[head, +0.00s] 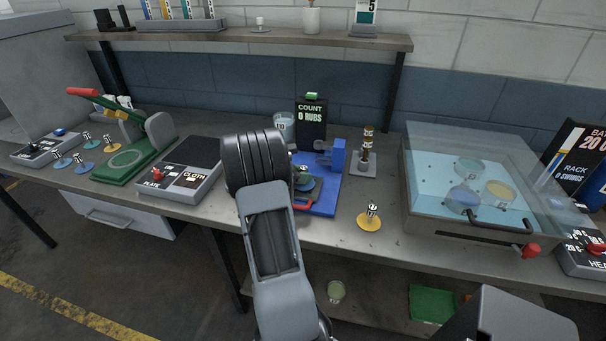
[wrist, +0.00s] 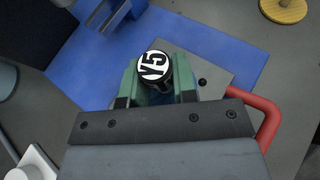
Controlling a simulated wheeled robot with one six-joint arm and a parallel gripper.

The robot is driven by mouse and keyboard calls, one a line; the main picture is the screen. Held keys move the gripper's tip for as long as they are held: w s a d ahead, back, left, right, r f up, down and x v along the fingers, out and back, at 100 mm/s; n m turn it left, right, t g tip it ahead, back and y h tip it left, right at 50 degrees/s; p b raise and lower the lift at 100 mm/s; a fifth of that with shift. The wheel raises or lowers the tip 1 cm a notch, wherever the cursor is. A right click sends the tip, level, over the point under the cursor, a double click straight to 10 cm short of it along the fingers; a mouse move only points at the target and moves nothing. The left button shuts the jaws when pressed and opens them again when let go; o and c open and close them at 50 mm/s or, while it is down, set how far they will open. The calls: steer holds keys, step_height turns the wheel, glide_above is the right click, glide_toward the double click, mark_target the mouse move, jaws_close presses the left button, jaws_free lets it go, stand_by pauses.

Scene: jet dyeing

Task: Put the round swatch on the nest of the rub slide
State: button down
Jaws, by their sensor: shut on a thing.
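My gripper (wrist: 156,82) is shut on the black knob with a white top marked Y5 (wrist: 153,66), which I take to be the handle of the round swatch. The swatch's disc is mostly hidden under the jaws in the wrist view. The rub slide has a blue base (head: 326,205), which also shows in the wrist view (wrist: 105,62), and a red handle (wrist: 268,118). My gripper is over its grey plate (wrist: 215,72). The nest is hidden, and I cannot tell whether the swatch touches it.
A yellow swatch (head: 369,222) with an upright knob lies right of the slide. A counter reading 0 RUBS (head: 310,125) stands behind. A dark post on a grey base (head: 366,155) and a clear-lidded bath (head: 480,190) are right. A cloth-and-plate control box (head: 185,175) is left.

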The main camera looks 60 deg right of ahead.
steer(key=shift+f+b, duration=0.2)
steer(key=shift+b, duration=0.15)
steer(key=c, duration=0.9)
jaws_free()
steer(key=shift+r, duration=0.15)
